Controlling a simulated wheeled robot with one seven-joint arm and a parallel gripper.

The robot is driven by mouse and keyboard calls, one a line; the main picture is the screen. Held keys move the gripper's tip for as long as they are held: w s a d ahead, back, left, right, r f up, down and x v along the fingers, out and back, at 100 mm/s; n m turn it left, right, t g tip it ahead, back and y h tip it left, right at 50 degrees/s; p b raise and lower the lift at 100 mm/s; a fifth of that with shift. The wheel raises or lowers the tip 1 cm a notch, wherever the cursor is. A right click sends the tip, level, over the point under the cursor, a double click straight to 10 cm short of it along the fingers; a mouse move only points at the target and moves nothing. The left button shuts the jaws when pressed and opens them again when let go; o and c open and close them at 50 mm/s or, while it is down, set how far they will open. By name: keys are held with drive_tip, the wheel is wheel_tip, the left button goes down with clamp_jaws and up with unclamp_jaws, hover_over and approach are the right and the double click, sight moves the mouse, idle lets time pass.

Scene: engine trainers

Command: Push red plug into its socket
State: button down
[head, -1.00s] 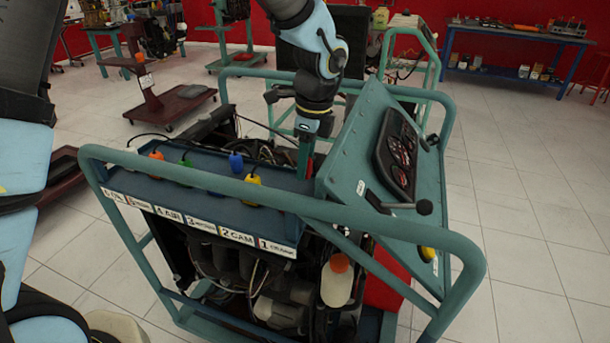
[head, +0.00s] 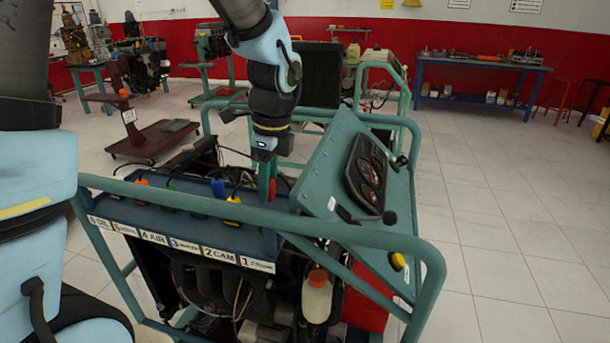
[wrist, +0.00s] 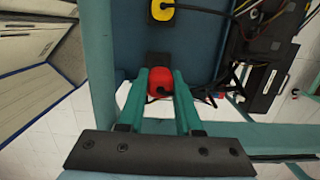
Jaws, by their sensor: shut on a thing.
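My gripper (head: 268,193) is shut on the red plug (wrist: 160,80). The teal fingers stand on either side of the plug in the wrist view. In the head view only a sliver of the red plug (head: 272,188) shows by the fingers, over the right end of the blue socket panel (head: 150,211). A dark square block, likely the socket (wrist: 158,59), shows just beyond the plug in the wrist view. Whether the plug touches or enters it cannot be told. The yellow plug (head: 232,212) sits in the same row, to the left.
Blue (head: 218,189), green and orange plugs stand further left along the panel. A teal frame rail (head: 330,228) runs in front. A tilted gauge panel (head: 345,170) stands close to the right of my gripper. Cables lie behind the panel.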

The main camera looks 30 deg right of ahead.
sight(270, 200)
drive_tip(key=shift+s+f, duration=0.2)
drive_tip(key=shift+f, duration=0.1)
drive_tip(key=shift+f+b, duration=0.55)
drive_tip(key=shift+b, duration=0.2)
wheel_tip(270, 200, down, 3)
drive_tip(key=b, duration=0.3)
drive_tip(key=shift+f, duration=0.4)
drive_tip(key=shift+p, duration=0.75)
idle(0.7)
drive_tip(key=shift+f, duration=0.35)
idle(0.6)
drive_tip(key=c, duration=0.5)
unclamp_jaws()
